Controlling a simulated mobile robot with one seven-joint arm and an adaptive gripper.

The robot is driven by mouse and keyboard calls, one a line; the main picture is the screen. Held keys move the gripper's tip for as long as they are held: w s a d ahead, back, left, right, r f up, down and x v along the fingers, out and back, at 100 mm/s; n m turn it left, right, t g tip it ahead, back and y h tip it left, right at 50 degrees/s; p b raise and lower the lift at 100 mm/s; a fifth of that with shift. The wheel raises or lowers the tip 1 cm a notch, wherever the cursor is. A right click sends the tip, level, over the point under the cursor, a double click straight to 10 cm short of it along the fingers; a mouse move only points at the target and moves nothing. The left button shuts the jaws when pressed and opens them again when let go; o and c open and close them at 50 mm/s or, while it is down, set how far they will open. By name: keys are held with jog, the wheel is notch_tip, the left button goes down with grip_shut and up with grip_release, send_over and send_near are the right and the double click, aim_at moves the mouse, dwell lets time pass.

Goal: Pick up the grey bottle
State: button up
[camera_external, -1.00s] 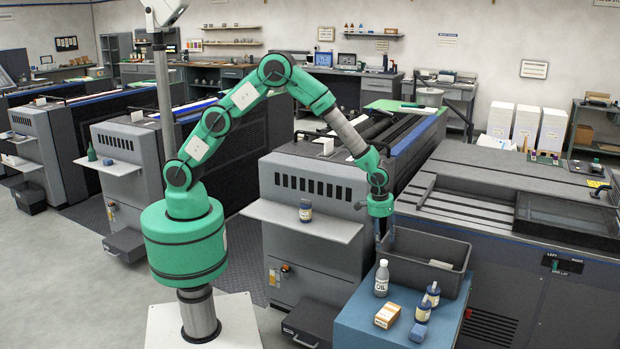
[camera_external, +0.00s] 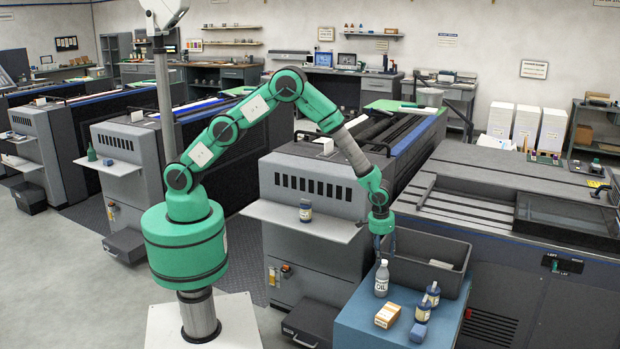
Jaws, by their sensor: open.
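The grey bottle (camera_external: 381,279) stands upright on the blue-topped table (camera_external: 355,322), near its left back corner. It has a white cap and a label reading OIL. My gripper (camera_external: 385,256) points down just above and behind the bottle, at the front left corner of the grey bin. Its dark fingers are small and partly hidden by the bottle's cap, and they are open. The bottle appears to rest on the table, and I cannot tell whether the fingers touch it.
A grey bin (camera_external: 440,250) stands behind the bottle. An orange-brown box (camera_external: 387,315), a blue-capped jar (camera_external: 423,311), another jar (camera_external: 433,293) and a blue item (camera_external: 418,333) are on the table to the right and front. Another jar (camera_external: 305,210) stands on the machine's shelf (camera_external: 285,222).

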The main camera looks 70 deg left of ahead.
aim_at(384, 261)
jog(key=shift+f, duration=0.1)
jog(key=shift+w+f+b, duration=0.25)
jog(key=shift+f+b, duration=0.1)
jog(key=shift+f, duration=0.9)
jog(key=shift+w+f+b, duration=0.25)
jog(key=shift+f+b, duration=0.05)
jog(key=shift+f, duration=0.95)
jog(key=shift+c, duration=0.2)
grip_shut()
